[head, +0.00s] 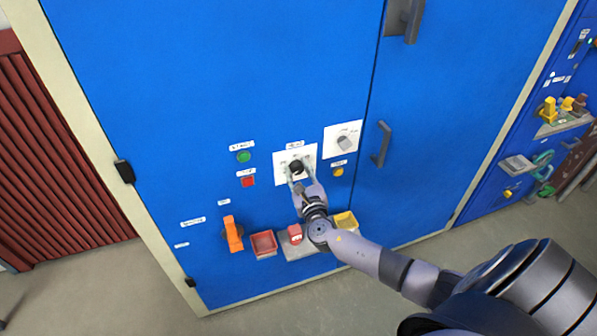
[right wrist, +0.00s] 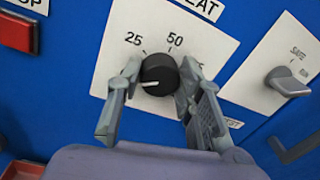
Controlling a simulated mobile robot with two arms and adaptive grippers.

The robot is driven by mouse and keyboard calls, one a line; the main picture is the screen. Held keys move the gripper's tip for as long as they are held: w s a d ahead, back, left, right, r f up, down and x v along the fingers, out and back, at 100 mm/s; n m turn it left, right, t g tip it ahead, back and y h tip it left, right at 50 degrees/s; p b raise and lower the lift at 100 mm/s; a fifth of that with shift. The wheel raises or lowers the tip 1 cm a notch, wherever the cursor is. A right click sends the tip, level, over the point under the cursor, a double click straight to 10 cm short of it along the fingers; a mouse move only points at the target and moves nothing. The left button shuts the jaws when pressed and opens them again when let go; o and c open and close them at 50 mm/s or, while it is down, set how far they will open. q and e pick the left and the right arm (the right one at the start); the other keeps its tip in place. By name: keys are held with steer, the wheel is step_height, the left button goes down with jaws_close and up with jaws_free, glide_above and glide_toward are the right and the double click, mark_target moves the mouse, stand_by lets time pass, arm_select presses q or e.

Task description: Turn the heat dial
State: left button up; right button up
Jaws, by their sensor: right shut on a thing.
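The heat dial (right wrist: 160,75) is a round black knob on a white plate (right wrist: 112,62) marked 25 and 50, with a third number mostly hidden. Its white pointer line faces left and slightly down, below the 25 mark. In the head view the dial (head: 296,167) sits on the blue cabinet front. My right gripper (head: 294,172) is at the dial, and in the right wrist view its fingers (right wrist: 158,82) are on either side of the knob, shut on it. The right finger covers part of the scale. My left gripper is not in view.
A selector switch (head: 344,142) is right of the dial. Green (head: 243,156) and red (head: 248,181) buttons are to its left. An orange handle (head: 233,233), a red bin (head: 263,244) and a yellow bin (head: 346,220) sit below. A door handle (head: 381,144) sticks out at right.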

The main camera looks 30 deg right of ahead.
steer(key=shift+f, duration=0.1)
steer(key=o, duration=1.2)
steer(key=shift+c, duration=0.2)
steer(key=shift+s, duration=0.1)
steer(key=v, duration=1.2)
